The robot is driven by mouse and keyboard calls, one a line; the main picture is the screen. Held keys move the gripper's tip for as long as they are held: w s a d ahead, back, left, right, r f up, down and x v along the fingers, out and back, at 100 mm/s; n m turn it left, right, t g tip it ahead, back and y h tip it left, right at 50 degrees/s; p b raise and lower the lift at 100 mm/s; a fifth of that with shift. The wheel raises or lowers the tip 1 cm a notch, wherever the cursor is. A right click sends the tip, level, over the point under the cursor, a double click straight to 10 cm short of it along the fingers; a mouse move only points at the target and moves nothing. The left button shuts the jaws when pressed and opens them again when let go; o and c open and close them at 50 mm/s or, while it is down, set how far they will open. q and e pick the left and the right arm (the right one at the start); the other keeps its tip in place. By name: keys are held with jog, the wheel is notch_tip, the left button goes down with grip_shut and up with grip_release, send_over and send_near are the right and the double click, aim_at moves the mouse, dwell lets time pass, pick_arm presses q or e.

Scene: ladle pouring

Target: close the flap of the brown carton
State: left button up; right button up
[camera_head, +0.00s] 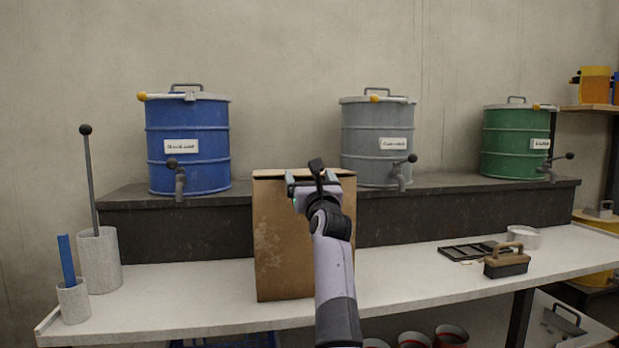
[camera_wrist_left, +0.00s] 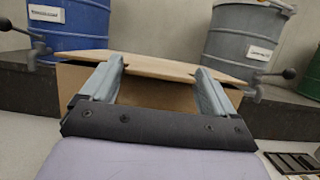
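The brown carton (camera_head: 280,240) stands upright on the white bench in the head view. Its top flap (camera_head: 275,173) shows as a thin, pale, nearly level strip. In the left wrist view the flap (camera_wrist_left: 155,64) is a wide light-brown panel above the darker carton face (camera_wrist_left: 155,93). My left gripper (camera_head: 315,183) is in front of the carton's upper edge and hides part of it. In the left wrist view its two fingers (camera_wrist_left: 158,72) are wide apart with nothing gripped, their tips at the flap's edge; I cannot tell whether they touch it. My right gripper is not in view.
Blue (camera_head: 188,135), grey (camera_head: 377,140) and green (camera_head: 515,140) drums with taps stand on the dark ledge (camera_head: 440,215) behind. Grey cylinders (camera_head: 100,262) stand at left. A brush (camera_head: 507,262) and black tray (camera_head: 468,251) lie at right. The bench (camera_head: 190,300) is clear left of the carton.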

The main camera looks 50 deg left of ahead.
pick_arm(q)
jog(key=shift+r, duration=0.15)
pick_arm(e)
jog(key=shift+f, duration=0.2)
pick_arm(q)
jog(key=shift+d, duration=0.15)
jog(key=p+v, duration=0.1)
jog(key=v, duration=0.6)
jog(key=shift+p, duration=0.3)
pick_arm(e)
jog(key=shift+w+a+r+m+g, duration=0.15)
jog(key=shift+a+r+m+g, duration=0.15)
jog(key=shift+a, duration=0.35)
